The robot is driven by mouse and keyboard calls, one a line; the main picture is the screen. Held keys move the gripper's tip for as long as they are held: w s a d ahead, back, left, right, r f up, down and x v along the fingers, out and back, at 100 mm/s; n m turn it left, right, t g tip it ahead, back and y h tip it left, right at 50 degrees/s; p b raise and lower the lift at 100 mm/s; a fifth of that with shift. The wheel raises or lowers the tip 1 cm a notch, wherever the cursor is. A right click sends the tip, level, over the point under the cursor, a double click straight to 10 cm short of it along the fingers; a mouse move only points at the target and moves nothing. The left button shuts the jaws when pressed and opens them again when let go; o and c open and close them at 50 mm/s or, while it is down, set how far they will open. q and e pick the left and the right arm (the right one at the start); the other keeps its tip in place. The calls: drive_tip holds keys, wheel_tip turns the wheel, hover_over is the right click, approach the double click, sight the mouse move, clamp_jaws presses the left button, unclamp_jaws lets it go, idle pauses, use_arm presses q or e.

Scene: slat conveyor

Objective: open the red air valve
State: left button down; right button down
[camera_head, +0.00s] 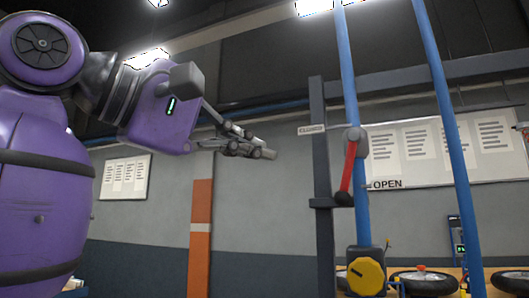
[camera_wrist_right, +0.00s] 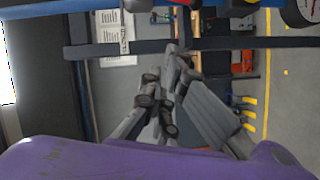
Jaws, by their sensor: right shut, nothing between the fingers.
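The red air valve lever (camera_head: 348,165) hangs down, nearly along the blue pipe (camera_head: 350,90), from a grey valve body (camera_head: 357,140). Its lower end is a dark knob. An OPEN label (camera_head: 387,184) is to the right of the lever, and a small pale label (camera_head: 312,129) is on the dark post to its left. My right gripper (camera_head: 268,154) is left of the lever, level with its upper part in the picture, apart from it. Its fingers are shut and empty, and also show in the wrist view (camera_wrist_right: 178,58). My left gripper is out of view.
A dark upright post (camera_head: 322,220) stands between my right gripper and the lever. A second blue pipe (camera_head: 450,140) stands to the right. Black wheels (camera_head: 424,284) rest at the lower right.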

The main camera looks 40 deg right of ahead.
drive_tip(key=shift+s+d+f+n, duration=0.5)
drive_tip(key=shift+s+d+f, duration=1.6)
drive_tip(key=shift+d, duration=2.7)
drive_tip(key=a+r, duration=0.1)
drive_tip(key=a, duration=1.1)
drive_tip(key=shift+s+r+h+p, duration=0.15)
drive_tip(key=shift+s+h+p, duration=0.15)
drive_tip(key=shift+s+p, duration=0.1)
